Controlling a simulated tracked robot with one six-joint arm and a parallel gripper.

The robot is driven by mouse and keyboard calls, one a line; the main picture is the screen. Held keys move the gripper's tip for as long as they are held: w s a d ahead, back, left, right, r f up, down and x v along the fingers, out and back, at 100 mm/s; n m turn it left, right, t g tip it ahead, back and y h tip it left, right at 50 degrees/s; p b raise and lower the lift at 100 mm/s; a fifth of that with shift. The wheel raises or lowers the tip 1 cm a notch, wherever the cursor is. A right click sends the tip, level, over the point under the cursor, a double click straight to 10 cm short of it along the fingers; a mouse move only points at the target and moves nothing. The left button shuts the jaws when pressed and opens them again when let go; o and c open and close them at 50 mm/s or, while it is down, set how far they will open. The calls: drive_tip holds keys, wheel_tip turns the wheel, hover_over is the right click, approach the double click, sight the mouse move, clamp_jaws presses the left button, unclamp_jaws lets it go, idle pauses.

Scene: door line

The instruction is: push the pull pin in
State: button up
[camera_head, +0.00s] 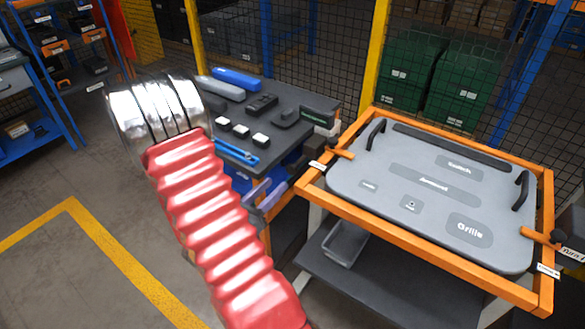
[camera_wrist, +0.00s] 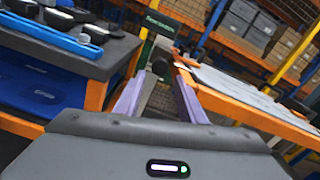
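An orange pin housing (camera_head: 341,154) with a small dark knob is on the left edge of the orange frame (camera_head: 400,228), above a white label. In the wrist view a dark round knob (camera_wrist: 161,58) shows beyond and between my fingertips, beside the orange frame. A second orange pin (camera_head: 539,235) with a black knob is at the frame's right edge. My gripper (camera_head: 268,192) has purple fingers, low and left of the frame's left edge. In the wrist view my gripper (camera_wrist: 160,92) is open, with nothing visible between the fingers. How far each pin is in is unclear.
A grey panel (camera_head: 430,195) with black handles lies within the frame. A dark bench (camera_head: 285,95) with tools and a small sign (camera_head: 318,117) stands close on the left. A grey bin (camera_head: 345,242) is on the lower shelf. Mesh fencing stands behind; floor at left is clear.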

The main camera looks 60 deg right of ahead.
sight(290, 171)
drive_tip(key=shift+s+d, duration=0.3)
drive_tip(key=shift+d, duration=1.4)
drive_tip(key=shift+s+d, duration=0.25)
drive_tip(key=shift+d, duration=1.4)
drive_tip(key=shift+s+d, duration=0.3)
drive_tip(key=shift+d, duration=1.4)
drive_tip(key=shift+c, duration=0.6)
clamp_jaws()
